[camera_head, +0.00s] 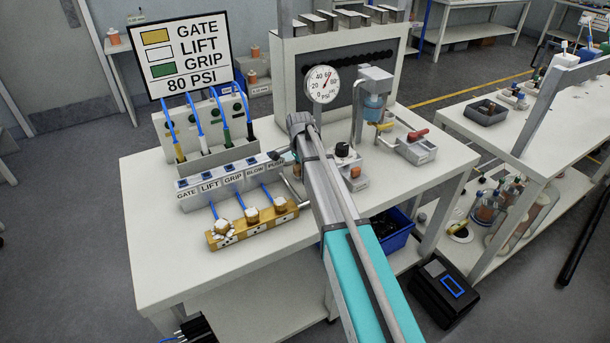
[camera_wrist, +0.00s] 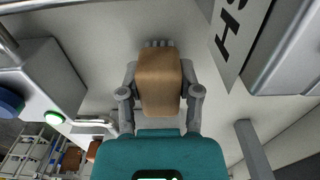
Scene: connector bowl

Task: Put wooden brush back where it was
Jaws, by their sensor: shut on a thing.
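The wooden brush (camera_wrist: 158,72) is a tan-brown block with grey bristles showing at its far end. My gripper (camera_wrist: 159,92) is shut on it, one finger on each side, in the wrist view. Pale table surface shows behind it; I cannot tell whether the brush touches it. In the head view my gripper (camera_head: 277,156) is at the right end of the row of labelled boxes, beside the PUSH label.
The valve row (camera_head: 232,177) and a brass manifold (camera_head: 252,224) stand left of my arm on the white table (camera_head: 165,262). A black-knobbed unit (camera_head: 345,168) and a red-handled box (camera_head: 413,145) stand right. The table's front left is clear.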

